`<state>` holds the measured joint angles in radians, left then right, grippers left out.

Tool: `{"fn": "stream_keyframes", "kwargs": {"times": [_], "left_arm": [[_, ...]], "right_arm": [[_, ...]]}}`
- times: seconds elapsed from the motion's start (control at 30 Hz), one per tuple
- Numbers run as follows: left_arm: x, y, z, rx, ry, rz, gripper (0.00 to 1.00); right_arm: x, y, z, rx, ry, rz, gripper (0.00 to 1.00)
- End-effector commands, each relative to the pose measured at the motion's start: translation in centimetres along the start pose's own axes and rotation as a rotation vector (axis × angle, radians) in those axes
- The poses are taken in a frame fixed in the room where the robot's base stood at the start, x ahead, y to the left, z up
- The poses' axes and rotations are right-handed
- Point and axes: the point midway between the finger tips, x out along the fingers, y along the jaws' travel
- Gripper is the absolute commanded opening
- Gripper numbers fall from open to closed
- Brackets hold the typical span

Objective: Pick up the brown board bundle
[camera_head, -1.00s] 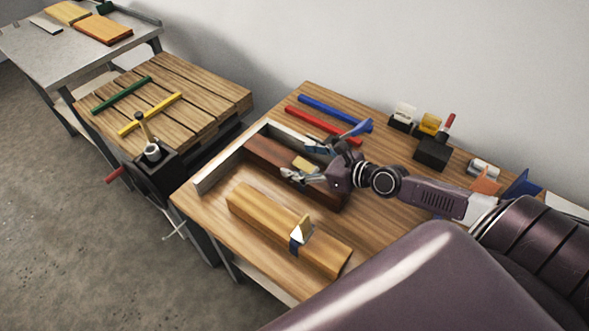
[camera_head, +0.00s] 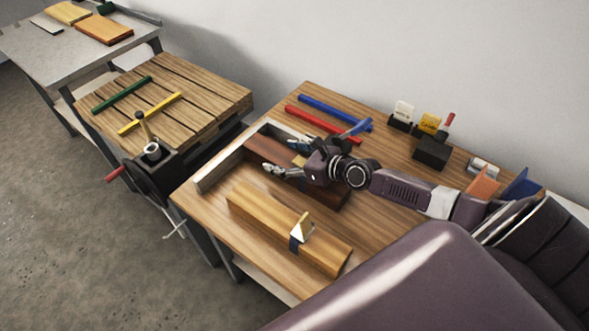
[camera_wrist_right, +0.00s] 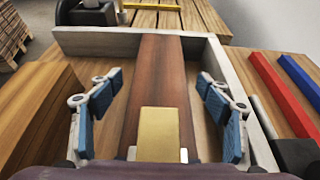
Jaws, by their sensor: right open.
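The brown board bundle (camera_head: 266,150) lies on the wooden workbench inside an L-shaped light grey fence. In the right wrist view it is a long dark red-brown bundle (camera_wrist_right: 158,75) running away from me, with a brass-coloured plate (camera_wrist_right: 158,128) at its near part. My right gripper (camera_head: 285,157) is open over the bundle; its blue-padded fingers (camera_wrist_right: 158,105) stand on both sides of it with gaps. The gripper and wrist hide part of the bundle in the head view. My left gripper is not in view.
A light wooden beam (camera_head: 262,222) with a blue band and a pale tag lies in front. Red (camera_head: 322,125) and blue (camera_head: 325,108) bars lie behind. The grey fence (camera_head: 215,170) borders the bundle's far end. Small blocks and holders (camera_head: 432,150) stand at the right.

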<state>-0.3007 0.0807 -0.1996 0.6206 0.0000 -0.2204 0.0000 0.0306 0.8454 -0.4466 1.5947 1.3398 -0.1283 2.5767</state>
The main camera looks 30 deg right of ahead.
Motion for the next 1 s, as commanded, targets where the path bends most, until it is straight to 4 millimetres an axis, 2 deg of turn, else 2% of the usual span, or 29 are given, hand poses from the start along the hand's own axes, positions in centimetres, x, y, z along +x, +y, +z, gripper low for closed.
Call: {"fn": "stream_keyframes", "kwargs": {"times": [0.07,0.7,1.0], "left_arm": [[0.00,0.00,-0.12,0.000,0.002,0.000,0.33],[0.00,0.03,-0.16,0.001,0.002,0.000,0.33],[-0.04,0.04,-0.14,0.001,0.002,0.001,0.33]], "right_arm": [[-0.02,0.01,-0.02,0.000,0.000,0.000,0.70],[-0.04,0.00,-0.03,0.000,0.000,0.000,0.00],[-0.06,-0.13,0.46,-0.002,-0.008,-0.003,0.00]]}}
